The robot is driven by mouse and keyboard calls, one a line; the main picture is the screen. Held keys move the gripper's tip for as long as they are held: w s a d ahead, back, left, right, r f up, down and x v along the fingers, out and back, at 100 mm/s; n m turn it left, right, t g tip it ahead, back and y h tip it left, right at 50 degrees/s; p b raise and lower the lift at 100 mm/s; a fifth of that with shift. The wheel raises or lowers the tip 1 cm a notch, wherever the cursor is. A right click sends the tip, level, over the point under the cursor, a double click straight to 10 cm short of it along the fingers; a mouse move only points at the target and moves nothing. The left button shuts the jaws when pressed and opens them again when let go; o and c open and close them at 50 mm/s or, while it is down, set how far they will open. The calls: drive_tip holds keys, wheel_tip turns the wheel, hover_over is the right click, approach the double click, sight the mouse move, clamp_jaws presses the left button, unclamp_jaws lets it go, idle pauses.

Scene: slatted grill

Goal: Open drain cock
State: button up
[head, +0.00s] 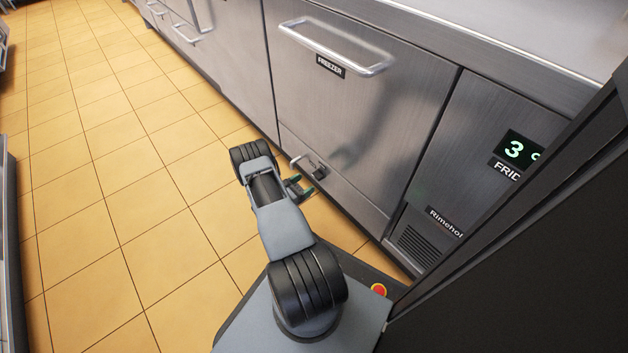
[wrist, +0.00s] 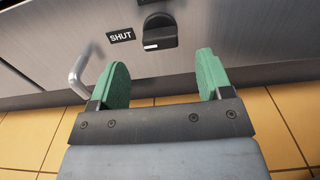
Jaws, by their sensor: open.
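The drain cock is a black knob (wrist: 160,32) with a short white mark on its lower left edge, on the low steel panel. A black label reading SHUT (wrist: 121,36) is to its left. The knob also shows small in the head view (head: 319,171), low on the freezer unit. My gripper (wrist: 163,78) is open, with green finger pads apart and nothing between them. The knob is ahead of the fingers, above the gap in the wrist view, apart from them. In the head view my gripper (head: 300,187) is just in front of the panel, partly hidden by my arm.
A bent metal pipe or handle (wrist: 80,72) sticks out left of the knob, near the left finger. The freezer front (head: 365,100) with its bar handle (head: 335,55) rises above. Tiled floor (head: 110,180) is clear to the left.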

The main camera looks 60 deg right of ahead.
sight(315, 177)
drive_tip(key=shift+b+x, duration=0.65)
drive_tip(key=shift+x, duration=2.1)
drive_tip(key=shift+c, duration=0.2)
drive_tip(key=c, duration=0.9)
